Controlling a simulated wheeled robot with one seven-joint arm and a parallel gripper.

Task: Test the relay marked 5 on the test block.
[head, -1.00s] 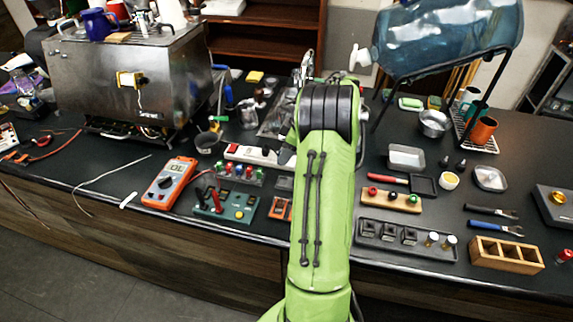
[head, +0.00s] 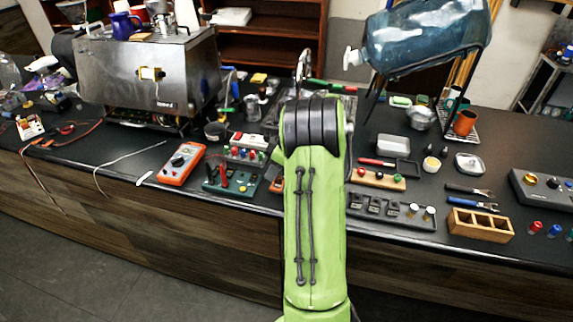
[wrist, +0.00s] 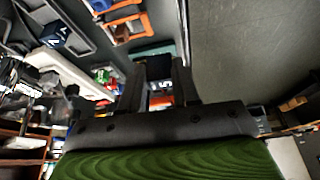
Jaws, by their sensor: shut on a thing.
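My gripper (wrist: 160,88) shows in the wrist view, shut on a small black block with a white mark, which looks like the relay (wrist: 155,72). The mark is too small to read with certainty. In the head view my own green arm hides the gripper and what it holds. A dark green block with red and black upright parts (head: 238,181), which looks like the test block, stands near the counter's front edge, left of my arm. I cannot tell how far the held relay is from it.
An orange multimeter (head: 181,163) lies left of the green block. A dark tray with several black modules (head: 390,210) lies right of my arm, near a wooden box (head: 480,225). A steel machine (head: 150,80) stands at the back left. The floor before the counter is clear.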

